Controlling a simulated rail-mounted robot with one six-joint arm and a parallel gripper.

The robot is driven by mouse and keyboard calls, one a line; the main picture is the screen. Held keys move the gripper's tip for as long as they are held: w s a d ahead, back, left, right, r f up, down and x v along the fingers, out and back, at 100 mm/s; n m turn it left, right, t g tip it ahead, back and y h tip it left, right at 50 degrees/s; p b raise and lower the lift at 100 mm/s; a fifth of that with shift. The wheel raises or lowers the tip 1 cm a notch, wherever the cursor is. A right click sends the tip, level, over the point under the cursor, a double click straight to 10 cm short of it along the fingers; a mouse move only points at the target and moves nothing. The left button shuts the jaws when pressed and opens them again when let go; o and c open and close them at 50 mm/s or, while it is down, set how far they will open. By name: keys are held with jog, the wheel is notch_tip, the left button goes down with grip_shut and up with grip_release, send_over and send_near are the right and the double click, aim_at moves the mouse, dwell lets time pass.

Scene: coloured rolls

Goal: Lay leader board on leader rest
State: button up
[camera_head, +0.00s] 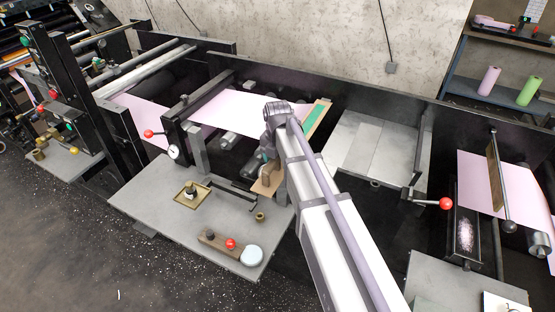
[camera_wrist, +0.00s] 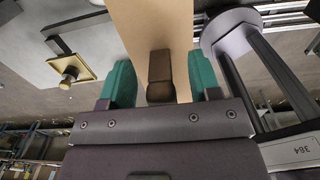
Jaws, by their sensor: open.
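The leader board, a tan plank (camera_wrist: 150,22), extends away from my gripper in the wrist view. In the head view its near end (camera_head: 264,189) shows below my gripper, and a tan strip with a green face (camera_head: 318,115) shows beyond my arm; my arm hides whether they join. A dark brown handle (camera_wrist: 160,72) stands on the board. My gripper (camera_wrist: 163,80) is open, its green fingers on either side of the handle with gaps showing. In the head view my gripper (camera_head: 263,158) is partly hidden by my wrist. I cannot pick out the leader rest with certainty.
A grey table (camera_head: 150,200) carries a brass tray (camera_head: 192,191), a small brass pot (camera_head: 260,217) and a wooden block with a red knob (camera_head: 222,243). Pink web (camera_head: 230,108) runs over rollers behind. A grey metal plate (camera_head: 375,147) lies right of my arm.

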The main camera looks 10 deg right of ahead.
notch_tip(320, 180, up, 11)
jog(key=p, duration=1)
jog(key=shift+p, duration=0.4)
jog(key=shift+f, duration=0.15)
jog(key=shift+m, duration=1.2)
jog(key=m, duration=0.3)
jog(key=shift+s, duration=0.3)
jog(key=s+f+m+b, duration=0.2)
jog(key=s+m, duration=0.7)
jog(key=m, duration=0.2)
jog(key=s+f+m+b, duration=0.2)
jog(key=s+m, duration=0.7)
jog(key=m, duration=0.2)
jog(key=shift+s+m, duration=0.25)
jog(key=shift+m, duration=0.05)
